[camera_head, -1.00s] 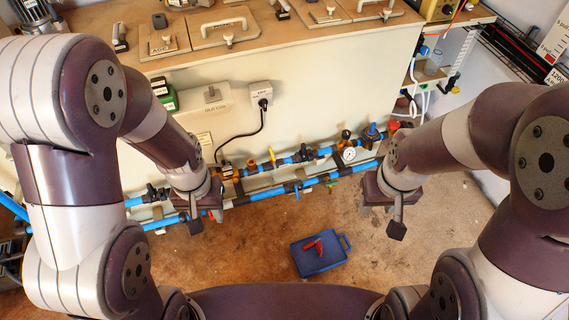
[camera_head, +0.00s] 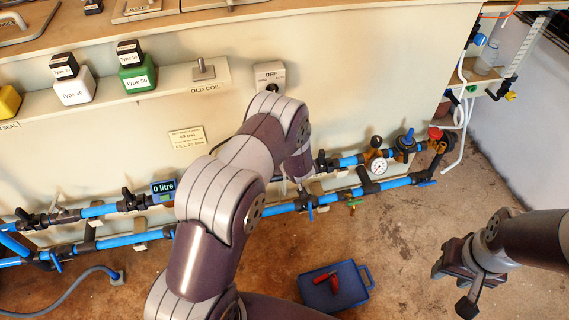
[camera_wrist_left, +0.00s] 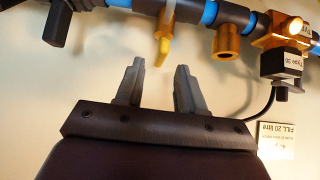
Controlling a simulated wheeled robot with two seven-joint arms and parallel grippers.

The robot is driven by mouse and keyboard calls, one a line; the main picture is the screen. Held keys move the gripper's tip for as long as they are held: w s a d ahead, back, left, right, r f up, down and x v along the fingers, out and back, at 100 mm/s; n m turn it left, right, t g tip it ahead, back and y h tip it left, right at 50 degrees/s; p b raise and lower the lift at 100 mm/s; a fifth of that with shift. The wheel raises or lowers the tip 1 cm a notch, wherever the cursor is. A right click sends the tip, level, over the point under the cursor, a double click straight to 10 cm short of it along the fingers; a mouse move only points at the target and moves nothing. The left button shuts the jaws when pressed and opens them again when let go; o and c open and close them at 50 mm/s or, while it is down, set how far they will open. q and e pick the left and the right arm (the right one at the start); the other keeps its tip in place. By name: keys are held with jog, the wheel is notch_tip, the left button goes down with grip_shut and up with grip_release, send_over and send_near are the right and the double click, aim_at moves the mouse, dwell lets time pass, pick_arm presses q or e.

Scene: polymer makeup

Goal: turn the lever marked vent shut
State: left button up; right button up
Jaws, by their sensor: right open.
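No lever in view has a readable "vent" mark. In the left wrist view a yellow lever (camera_wrist_left: 162,50) hangs from the blue pipe (camera_wrist_left: 208,12), just beyond my left gripper (camera_wrist_left: 157,75). Its fingers are apart with nothing between them. In the head view my own left arm hides most of that gripper and the pipe section behind it. Other levers show on the pipes: black handles (camera_head: 127,197) on the upper one, blue handles (camera_head: 310,210) on the lower one. My right gripper (camera_head: 459,290) is open and empty at the lower right, away from the pipes.
A gauge (camera_head: 379,167) and a red-topped valve (camera_head: 435,133) sit at the pipes' right end. A gold fitting (camera_wrist_left: 228,42) is close beside the yellow lever. A blue case (camera_head: 336,290) with red tools lies on the floor. A shelf holds several coloured blocks (camera_head: 137,77).

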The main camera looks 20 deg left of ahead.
pick_arm(q)
jog(key=b+x, duration=0.1)
jog(key=x, duration=0.3)
jog(key=shift+w+a+f, duration=0.1)
jog(key=shift+f, duration=0.15)
jog(key=shift+w+a, duration=0.1)
jog(key=shift+w, duration=0.05)
pick_arm(e)
notch_tip(320, 180, down, 2)
jog(key=shift+f, duration=0.15)
pick_arm(q)
jog(key=shift+c, duration=0.3)
grip_shut()
